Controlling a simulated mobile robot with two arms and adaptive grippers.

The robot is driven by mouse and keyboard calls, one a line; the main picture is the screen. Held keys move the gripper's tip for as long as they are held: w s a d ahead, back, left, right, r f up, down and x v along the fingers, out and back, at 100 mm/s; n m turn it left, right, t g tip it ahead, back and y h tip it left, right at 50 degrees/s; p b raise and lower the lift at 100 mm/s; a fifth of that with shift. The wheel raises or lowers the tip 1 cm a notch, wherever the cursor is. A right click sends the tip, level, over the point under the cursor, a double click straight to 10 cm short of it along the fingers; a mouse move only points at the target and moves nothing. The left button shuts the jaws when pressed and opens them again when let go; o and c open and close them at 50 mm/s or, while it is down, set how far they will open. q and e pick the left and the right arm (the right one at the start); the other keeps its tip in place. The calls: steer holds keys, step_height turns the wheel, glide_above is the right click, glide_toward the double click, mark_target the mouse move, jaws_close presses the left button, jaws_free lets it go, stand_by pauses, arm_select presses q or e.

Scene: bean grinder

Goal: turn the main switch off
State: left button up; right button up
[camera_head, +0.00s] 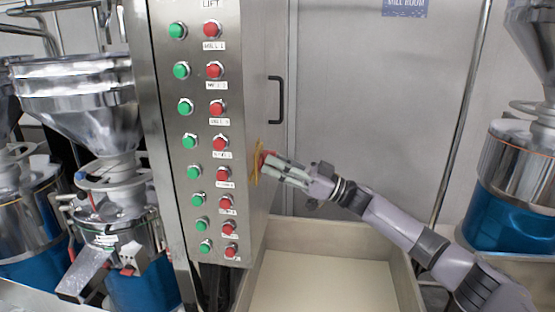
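The main switch (256,164) is on the right side face of the steel control cabinet. Its yellow plate is seen nearly edge-on, and a bit of its red knob (266,155) shows. My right gripper (275,164) reaches in from the right, with its fingertips right at the red knob. The fingers hide most of the knob, and I cannot tell if they are closed on it or which way it is turned. My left gripper is not in view.
The control cabinet (151,60) has rows of green and red push buttons on its front. A black door handle (280,100) sits above my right gripper. A pale open bin (388,255) stands below. Steel grinders with blue drums (510,215) stand on both sides.

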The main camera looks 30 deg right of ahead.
steer(key=shift+c, duration=0.4)
jaws_close()
